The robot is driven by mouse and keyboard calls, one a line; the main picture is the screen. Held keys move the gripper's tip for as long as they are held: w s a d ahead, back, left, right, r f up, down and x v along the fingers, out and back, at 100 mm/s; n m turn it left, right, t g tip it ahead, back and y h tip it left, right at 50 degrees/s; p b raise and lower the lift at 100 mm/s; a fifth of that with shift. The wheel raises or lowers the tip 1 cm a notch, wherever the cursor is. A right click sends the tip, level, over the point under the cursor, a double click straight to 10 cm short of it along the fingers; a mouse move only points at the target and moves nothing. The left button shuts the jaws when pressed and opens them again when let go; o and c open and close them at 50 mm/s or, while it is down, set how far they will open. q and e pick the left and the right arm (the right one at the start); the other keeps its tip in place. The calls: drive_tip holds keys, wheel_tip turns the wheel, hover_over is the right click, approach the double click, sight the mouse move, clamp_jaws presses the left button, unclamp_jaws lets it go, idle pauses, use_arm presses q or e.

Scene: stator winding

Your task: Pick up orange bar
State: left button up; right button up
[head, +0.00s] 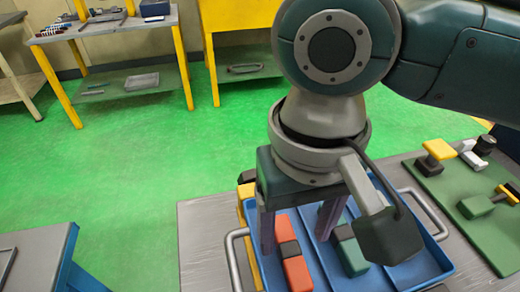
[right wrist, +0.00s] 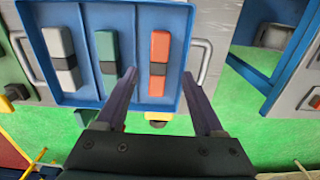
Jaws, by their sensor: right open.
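The orange bar (head: 297,270), with a dark band around its middle, lies in the left compartment of a blue tray (head: 327,262) in the head view. In the right wrist view the orange bar (right wrist: 158,80) lies in the tray's right compartment (right wrist: 182,18). My right gripper (head: 296,245) is open and empty, pointing down above the tray. In the right wrist view its fingertips (right wrist: 159,75) show on either side of the orange bar, apart from it. I cannot tell the exact height between them. My left gripper is not in view.
A green bar (right wrist: 107,50) and a grey bar (right wrist: 60,58) lie in the tray's other compartments. Metal handles (head: 238,262) flank the tray. A green board (head: 470,190) with several parts lies on the right. Green floor (head: 150,160) is clear at left.

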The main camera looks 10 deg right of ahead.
sight(291, 249)
drive_tip(key=f, duration=0.3)
drive_tip(key=w+f, duration=0.1)
drive_tip(key=f, duration=0.1)
drive_tip(key=shift+d+f+b, duration=0.1)
drive_tip(key=shift+b, duration=0.2)
drive_tip(key=shift+c, duration=0.2)
clamp_jaws()
